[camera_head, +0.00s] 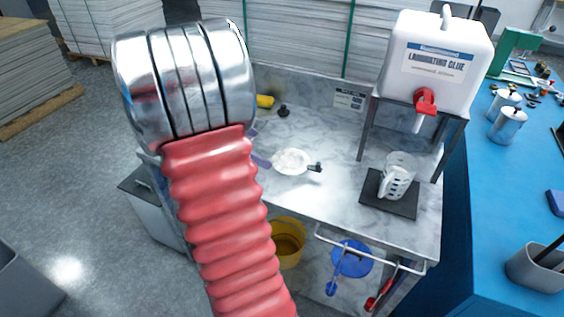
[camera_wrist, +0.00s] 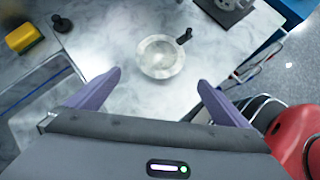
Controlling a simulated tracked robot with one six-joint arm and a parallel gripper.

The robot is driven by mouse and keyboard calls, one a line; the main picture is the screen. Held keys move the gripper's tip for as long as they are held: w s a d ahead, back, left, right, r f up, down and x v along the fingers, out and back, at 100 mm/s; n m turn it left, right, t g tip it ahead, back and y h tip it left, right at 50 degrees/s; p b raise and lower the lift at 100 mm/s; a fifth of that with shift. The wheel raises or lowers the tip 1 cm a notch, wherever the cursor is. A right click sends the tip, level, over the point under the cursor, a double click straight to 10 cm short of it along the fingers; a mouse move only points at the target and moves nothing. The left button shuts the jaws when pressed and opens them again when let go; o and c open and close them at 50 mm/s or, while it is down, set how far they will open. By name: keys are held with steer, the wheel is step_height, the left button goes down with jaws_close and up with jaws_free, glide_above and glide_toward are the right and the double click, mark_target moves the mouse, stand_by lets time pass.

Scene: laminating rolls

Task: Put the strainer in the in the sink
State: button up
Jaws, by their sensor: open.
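The strainer (camera_head: 291,161) is a shallow pale round bowl with a short black handle, resting on the marble-patterned counter. It also shows in the wrist view (camera_wrist: 160,57), at upper centre, with its handle pointing up and right. My gripper (camera_wrist: 160,79) has two purple fingers spread wide, with nothing between them. The fingertips point toward the strainer from either side of its near edge, apart from it. In the head view my arm covers much of the counter's left part. A recess that looks like the sink (camera_wrist: 38,122) shows partly at the left of the wrist view.
A yellow object (camera_head: 265,101) and a black knob-like item (camera_head: 284,111) are at the back of the counter. A glue container (camera_head: 436,60) stands on a raised stand at right, near a measuring jug (camera_head: 396,180) on a dark plate. A rail runs along the front edge.

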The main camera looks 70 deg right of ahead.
mark_target(293, 160)
steer(key=shift+s+d+f+n+g, duration=0.15)
steer(key=shift+s+d+f+g, duration=0.1)
steer(key=shift+s+d, duration=0.3)
steer(key=shift+s+d+f+n+g, duration=0.2)
steer(key=shift+s+d, duration=0.15)
steer(key=shift+d, duration=0.25)
steer(key=shift+x, duration=4.3)
steer(key=shift+w, duration=0.1)
steer(key=shift+x, duration=2.65)
steer(key=shift+a, duration=0.1)
steer(key=c, duration=0.9)
